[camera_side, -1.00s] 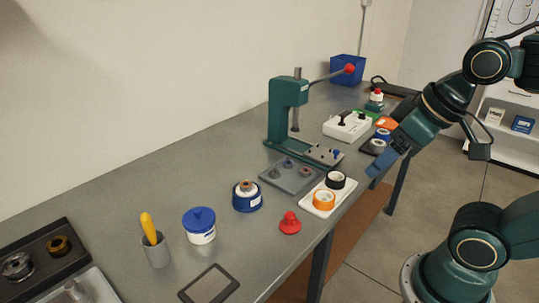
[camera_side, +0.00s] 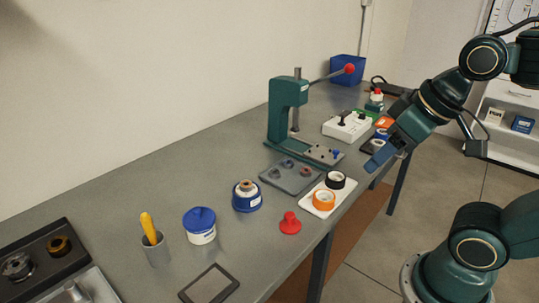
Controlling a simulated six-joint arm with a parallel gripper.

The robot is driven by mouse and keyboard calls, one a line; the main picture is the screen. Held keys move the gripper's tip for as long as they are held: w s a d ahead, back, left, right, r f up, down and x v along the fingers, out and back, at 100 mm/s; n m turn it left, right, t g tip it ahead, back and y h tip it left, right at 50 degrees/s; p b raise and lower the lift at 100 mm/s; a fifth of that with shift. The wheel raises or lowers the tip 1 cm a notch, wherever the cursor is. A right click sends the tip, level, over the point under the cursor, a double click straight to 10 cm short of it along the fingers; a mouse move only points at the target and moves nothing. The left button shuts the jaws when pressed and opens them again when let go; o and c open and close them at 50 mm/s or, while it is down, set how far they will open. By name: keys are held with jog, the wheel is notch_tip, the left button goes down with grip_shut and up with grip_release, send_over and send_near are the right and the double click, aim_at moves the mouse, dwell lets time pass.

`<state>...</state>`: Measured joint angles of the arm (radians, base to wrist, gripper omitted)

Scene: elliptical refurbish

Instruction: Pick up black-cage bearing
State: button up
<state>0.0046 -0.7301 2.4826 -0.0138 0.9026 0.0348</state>
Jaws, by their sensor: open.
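I cannot tell for sure which part is the black-cage bearing. A black ring (camera_side: 335,180) lies beside an orange ring (camera_side: 324,200) on a white tray near the bench's front edge. At the far left, a dark ring with a silvery rim (camera_side: 18,266) and a brass-coloured ring (camera_side: 58,246) sit in a black tray (camera_side: 40,232). My gripper (camera_side: 375,163) is open, above and to the right of the white tray and apart from it. Its blue fingers point down and left, with nothing visible between them.
A green press (camera_side: 286,112) with a red-knobbed lever stands behind a grey tray of small parts (camera_side: 290,180). A blue-based container (camera_side: 247,201), blue-lidded jar (camera_side: 200,226), red knob-shaped part (camera_side: 290,223) and cup with a yellow handle (camera_side: 156,250) stand along the bench.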

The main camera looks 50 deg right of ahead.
jog(key=w+a+r+m+g+y, duration=0.1)
jog(key=w+r+m, duration=0.1)
jog(key=w+m, duration=0.45)
jog(key=w+a+r+m+g+y, duration=0.1)
jog(key=w+m+g, duration=0.15)
jog(key=w, duration=0.75)
jog(key=w+d+f+m+g+y, duration=0.1)
jog(key=w+d+f+m, duration=0.1)
jog(key=w+f+m, duration=0.2)
jog(key=w+d+f+m+y, duration=0.1)
jog(key=w+f+m, duration=0.4)
jog(key=w, duration=0.5)
jog(key=shift+d+m+g+y, duration=0.3)
jog(key=shift+d+g, duration=0.05)
jog(key=shift+d, duration=0.35)
send_near(246, 186)
jog(key=shift+w+a+f, duration=0.15)
jog(key=shift+w+f, duration=0.05)
jog(key=shift+f, duration=0.45)
jog(key=shift+w+a+f, duration=0.1)
jog(key=shift+w+f, duration=0.05)
jog(key=shift+f, duration=0.5)
